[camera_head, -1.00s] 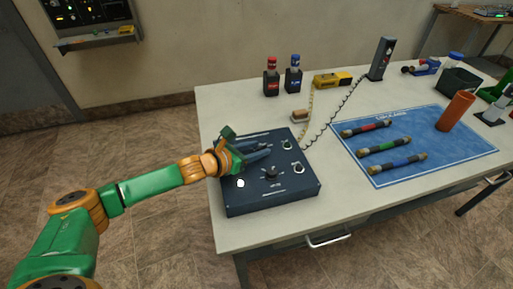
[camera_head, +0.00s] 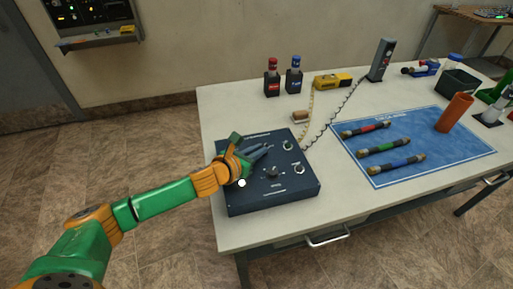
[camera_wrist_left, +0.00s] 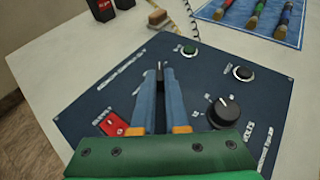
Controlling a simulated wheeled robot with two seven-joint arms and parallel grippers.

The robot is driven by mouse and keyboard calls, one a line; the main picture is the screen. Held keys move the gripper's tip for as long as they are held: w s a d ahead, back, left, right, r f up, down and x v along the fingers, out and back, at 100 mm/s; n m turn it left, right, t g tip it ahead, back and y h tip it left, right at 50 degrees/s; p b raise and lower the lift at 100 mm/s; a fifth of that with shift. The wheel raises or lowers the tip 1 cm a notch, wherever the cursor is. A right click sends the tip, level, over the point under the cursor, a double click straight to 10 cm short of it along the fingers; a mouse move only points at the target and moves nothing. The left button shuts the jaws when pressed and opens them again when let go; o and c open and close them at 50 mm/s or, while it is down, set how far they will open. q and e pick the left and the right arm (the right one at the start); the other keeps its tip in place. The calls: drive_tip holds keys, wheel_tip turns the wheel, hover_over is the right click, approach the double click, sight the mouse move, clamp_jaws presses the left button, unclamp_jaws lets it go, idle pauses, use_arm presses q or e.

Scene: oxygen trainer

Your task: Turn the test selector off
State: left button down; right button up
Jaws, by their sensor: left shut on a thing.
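A dark control box (camera_head: 300,189) lies on the near left part of the table; its panel (camera_wrist_left: 85,122) fills much of the left wrist view. My left gripper (camera_head: 267,147) is over the panel. In the wrist view its fingers (camera_wrist_left: 160,72) are shut on a small dark upright lever (camera_wrist_left: 160,67), partly hidden between the tips. A round black knob (camera_wrist_left: 222,112) with a pale pointer mark stands to the right, apart from the fingers; it also shows in the head view (camera_head: 272,171). I cannot read which control is the test selector. My right gripper is not in view.
Red (camera_head: 271,80) and blue (camera_head: 293,77) capped bottles stand behind the box. A blue mat (camera_head: 465,145) with coloured rods lies right.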

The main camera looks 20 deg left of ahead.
sight(273, 172)
use_arm(q)
drive_tip(key=n+y+p, duration=0.1)
drive_tip(key=n+y, duration=0.1)
drive_tip(key=d+n+y+p, duration=0.1)
drive_tip(key=y, duration=0.1)
drive_tip(key=shift+s+d+r+n+t, duration=0.1)
drive_tip(key=shift+r+n+t, duration=0.1)
drive_tip(key=shift+n+t, duration=0.15)
drive_tip(key=n+y, duration=0.1)
drive_tip(key=n+y+p, duration=0.1)
drive_tip(key=y, duration=0.1)
drive_tip(key=shift+d+f+n, duration=0.1)
drive_tip(key=shift+d+n, duration=0.15)
drive_tip(key=n+y, duration=0.1)
drive_tip(key=n+g+y, duration=0.1)
drive_tip(key=shift+d+f+y, duration=0.1)
drive_tip(key=shift+d+y, duration=0.1)
drive_tip(key=shift+y, duration=0.1)
drive_tip(key=shift+w+d+n+g+y+b, duration=0.1)
drive_tip(key=shift+w+n+g+y+b, duration=0.1)
drive_tip(key=shift+n+g+y, duration=0.2)
drive_tip(key=shift+w+d+n+g+y+b, duration=0.1)
drive_tip(key=shift+n+g+y+b, duration=0.15)
drive_tip(key=shift+n+y, duration=0.15)
drive_tip(key=c, duration=0.9)
unclamp_jaws()
drive_tip(key=shift+a, duration=0.1)
drive_tip(key=p+v, duration=0.1)
drive_tip(key=v, duration=0.6)
